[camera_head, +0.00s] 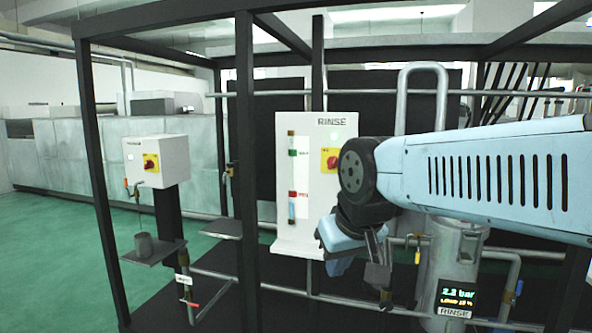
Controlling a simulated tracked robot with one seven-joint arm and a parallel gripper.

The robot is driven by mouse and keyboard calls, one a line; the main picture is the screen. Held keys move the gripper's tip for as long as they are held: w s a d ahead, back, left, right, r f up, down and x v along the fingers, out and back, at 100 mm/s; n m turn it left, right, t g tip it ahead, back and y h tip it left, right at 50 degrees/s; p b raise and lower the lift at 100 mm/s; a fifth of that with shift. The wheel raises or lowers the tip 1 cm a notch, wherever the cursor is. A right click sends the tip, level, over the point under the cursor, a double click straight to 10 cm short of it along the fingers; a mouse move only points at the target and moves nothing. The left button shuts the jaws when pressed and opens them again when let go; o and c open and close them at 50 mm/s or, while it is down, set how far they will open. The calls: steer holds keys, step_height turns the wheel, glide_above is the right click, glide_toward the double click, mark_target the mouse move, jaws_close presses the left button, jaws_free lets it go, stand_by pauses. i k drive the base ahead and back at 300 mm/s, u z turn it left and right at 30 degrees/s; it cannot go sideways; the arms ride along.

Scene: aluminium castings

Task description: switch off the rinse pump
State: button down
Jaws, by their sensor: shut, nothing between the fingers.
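A white panel labelled RINSE (291,228) stands upright in the middle of the head view. A red rotary switch on a yellow plate (330,160) sits at its right side, close to my arm's edge. The switch is too small to read its position. A small green light shows above it. My gripper (384,296) hangs below and right of the switch, apart from it, pointing down. It is shut and empty. A grey cylinder labelled RINSE (455,254) stands at the right, with a lit display (457,293) that seems to read 2.3 bar.
A smaller white box (173,158) with a similar red and yellow switch is at the left. Dark frame posts (246,180) stand in front of the equipment. Pipes and a yellow-handled valve (417,243) lie near my gripper. Green floor (60,265) is clear at left.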

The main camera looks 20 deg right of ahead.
mark_target(332, 162)
steer(key=z, duration=0.15)
steer(key=i, duration=0.9)
steer(key=u, duration=0.05)
